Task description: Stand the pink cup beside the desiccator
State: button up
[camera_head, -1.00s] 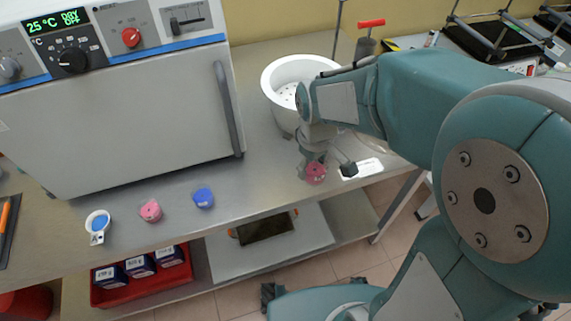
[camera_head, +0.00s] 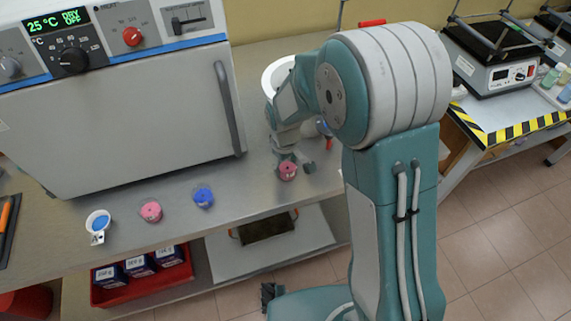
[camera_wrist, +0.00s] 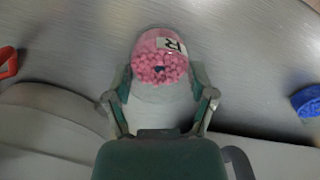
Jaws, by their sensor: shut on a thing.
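My gripper (camera_head: 287,163) is shut on a pink cup (camera_head: 287,172) near the front edge of the bench, in front of the desiccator. In the wrist view the cup (camera_wrist: 161,62) sits between the two fingers (camera_wrist: 161,88), full of pink beads, with a white label marked with a letter. Whether its base touches the bench is unclear. The desiccator (camera_head: 272,73) is a white round vessel behind my gripper, largely hidden by my arm. A second pink cup (camera_head: 151,211) stands to the left, in front of the oven.
A blue cup (camera_head: 203,197) and a white cup with blue contents (camera_head: 98,222) stand along the front of the bench (camera_head: 150,240). The grey oven (camera_head: 120,115) fills the back left. A small red object (camera_head: 329,143) lies right of my gripper.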

jog(key=shift+f, duration=0.15)
jog(key=o, duration=1.1)
notch_tip(320, 180, up, 11)
notch_tip(320, 180, up, 7)
jog(key=m+t, duration=0.1)
jog(key=m, duration=0.1)
send_over(285, 168)
jog(key=s+d, duration=0.3)
jog(key=d, duration=0.1)
jog(key=s+d+r+m+t, duration=0.1)
jog(key=s+d+r+m, duration=0.1)
jog(key=s, duration=0.3)
jog(key=s+d+r+m+t, duration=0.1)
jog(key=s+d+r+t, duration=0.1)
jog(key=s+d, duration=0.2)
jog(key=s+d+r+m+t, duration=0.1)
jog(key=s+d+r+m, duration=0.1)
jog(key=s, duration=0.5)
jog(key=shift+s+d+r+m, duration=0.3)
jog(key=shift+s+d, duration=0.05)
jog(key=shift+d, duration=0.1)
